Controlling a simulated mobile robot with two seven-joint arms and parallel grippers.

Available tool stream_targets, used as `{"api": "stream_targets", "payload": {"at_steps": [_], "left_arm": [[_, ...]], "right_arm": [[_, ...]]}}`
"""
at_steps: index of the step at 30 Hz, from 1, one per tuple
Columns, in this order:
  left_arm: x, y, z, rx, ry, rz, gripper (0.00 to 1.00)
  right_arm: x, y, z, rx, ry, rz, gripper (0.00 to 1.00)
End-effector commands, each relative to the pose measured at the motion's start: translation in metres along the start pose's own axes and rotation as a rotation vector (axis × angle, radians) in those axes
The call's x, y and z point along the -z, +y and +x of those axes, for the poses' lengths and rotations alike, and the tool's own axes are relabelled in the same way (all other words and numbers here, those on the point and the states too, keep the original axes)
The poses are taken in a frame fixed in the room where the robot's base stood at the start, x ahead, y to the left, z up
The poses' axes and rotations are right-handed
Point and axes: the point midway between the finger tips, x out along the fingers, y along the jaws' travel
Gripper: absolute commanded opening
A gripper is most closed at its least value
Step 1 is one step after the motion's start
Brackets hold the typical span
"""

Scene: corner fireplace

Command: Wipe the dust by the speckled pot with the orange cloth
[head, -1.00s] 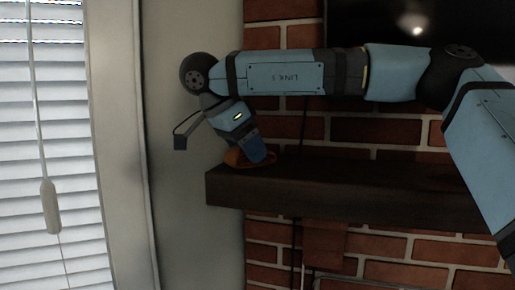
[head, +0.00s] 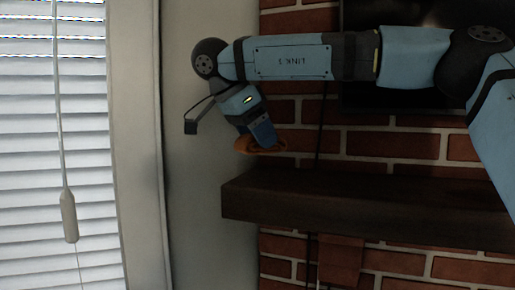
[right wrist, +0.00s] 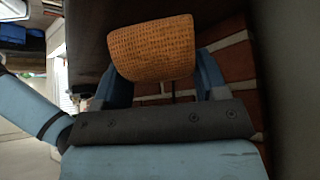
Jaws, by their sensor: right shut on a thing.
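The orange cloth (head: 246,147) is held in my right gripper (head: 264,136) above the left end of the dark wooden mantel (head: 350,207). A gap shows between the cloth and the mantel top in the head view. In the right wrist view the cloth (right wrist: 152,48) is a woven orange pad between the two blue fingers of my right gripper (right wrist: 160,76). I see no speckled pot and can make out no dust in either view. My left gripper is out of view.
A red brick wall (head: 400,145) stands behind the mantel, with a dark screen (head: 385,98) above it. A pale wall (head: 190,210) and a window with white blinds (head: 60,130) are at the left. The visible mantel top looks clear.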

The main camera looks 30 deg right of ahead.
Motion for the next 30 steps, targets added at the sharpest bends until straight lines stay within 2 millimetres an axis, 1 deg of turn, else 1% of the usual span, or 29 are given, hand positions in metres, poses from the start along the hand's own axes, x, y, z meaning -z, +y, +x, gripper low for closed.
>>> {"api": "stream_targets", "payload": {"at_steps": [3,14,17,24,30], "left_arm": [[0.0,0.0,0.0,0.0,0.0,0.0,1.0],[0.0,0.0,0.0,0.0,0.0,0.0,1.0],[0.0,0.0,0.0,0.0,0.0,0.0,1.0],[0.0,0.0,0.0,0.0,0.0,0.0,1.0],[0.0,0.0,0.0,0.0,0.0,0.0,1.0]], "right_arm": [[0.004,0.0,-0.006,0.001,-0.001,0.001,0.47],[0.005,0.0,-0.008,0.0,-0.001,0.0,0.47],[0.007,0.0,-0.012,0.001,0.0,0.001,0.47],[0.019,0.0,-0.029,0.001,0.0,0.002,0.47],[0.021,0.0,-0.032,0.0,-0.001,0.0,0.47]]}}
